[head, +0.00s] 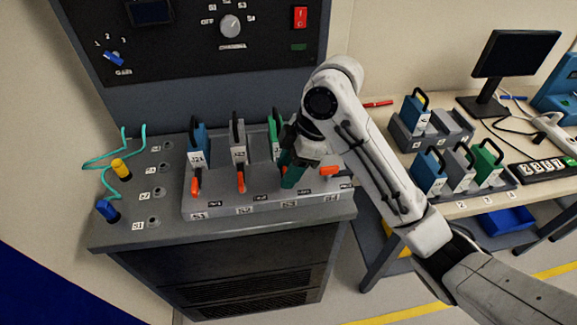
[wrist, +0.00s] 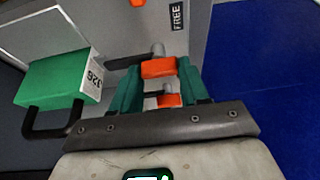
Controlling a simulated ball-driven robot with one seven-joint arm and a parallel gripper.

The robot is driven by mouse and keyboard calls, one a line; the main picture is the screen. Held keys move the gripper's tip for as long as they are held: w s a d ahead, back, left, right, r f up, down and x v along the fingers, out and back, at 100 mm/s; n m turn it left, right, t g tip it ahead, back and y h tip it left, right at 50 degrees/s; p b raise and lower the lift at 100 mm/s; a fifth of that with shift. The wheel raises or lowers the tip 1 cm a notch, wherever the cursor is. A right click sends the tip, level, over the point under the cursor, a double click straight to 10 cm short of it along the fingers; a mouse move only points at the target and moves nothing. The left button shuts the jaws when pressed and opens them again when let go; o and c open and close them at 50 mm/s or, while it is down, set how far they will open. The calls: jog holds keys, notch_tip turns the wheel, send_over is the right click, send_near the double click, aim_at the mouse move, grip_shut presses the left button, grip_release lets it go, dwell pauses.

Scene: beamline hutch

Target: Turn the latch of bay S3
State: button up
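The console's bay block (head: 270,205) carries labels S1 to S4 along its front. The latch of bay S3 is hidden behind my gripper (head: 291,172) in the head view. In the wrist view an orange latch (wrist: 159,68) sits between the two green fingers of my gripper (wrist: 160,82). The fingers appear to touch it on both sides, so the gripper looks shut on it. A green module (head: 274,130) with a black handle stands in bay S3 behind my gripper; it also shows at left in the wrist view (wrist: 55,80).
Orange latches of S1 (head: 195,187) and S2 (head: 240,182) point down toward the front. The S4 latch (head: 329,171) lies sideways, with no module in its bay. Blue (head: 197,143) and grey (head: 238,143) modules stand left. A side table (head: 455,205) holds more modules.

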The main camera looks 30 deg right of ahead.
jog(key=c, duration=0.5)
jog(key=shift+r+m+p, duration=0.1)
jog(key=shift+m+p, duration=0.3)
jog(key=shift+p, duration=0.05)
jog(key=m+p, duration=0.1)
jog(key=m+t+p, duration=0.1)
jog(key=m, duration=0.1)
jog(key=shift+s+a+r+h+p, duration=0.1)
jog(key=shift+s+a+h+p, duration=0.05)
jog(key=shift+h+p, duration=0.2)
jog(key=m+t+h+p, duration=0.1)
jog(key=m+p, duration=0.3)
jog(key=shift+s+a+p, duration=0.1)
jog(key=shift+p, duration=0.25)
jog(key=m+h+p, duration=0.1)
jog(key=m+p, duration=0.1)
jog(key=m, duration=0.1)
jog(key=m+t+h+p, duration=0.1)
jog(key=m+p, duration=0.1)
jog(key=p, duration=0.1)
jog(key=shift+a+m+p, duration=0.1)
jog(key=shift+m+p, duration=0.25)
jog(key=shift+m, duration=0.05)
jog(key=shift+m+h+p, duration=0.85)
jog(key=shift+m+p, duration=0.05)
jog(key=shift+m, duration=1)
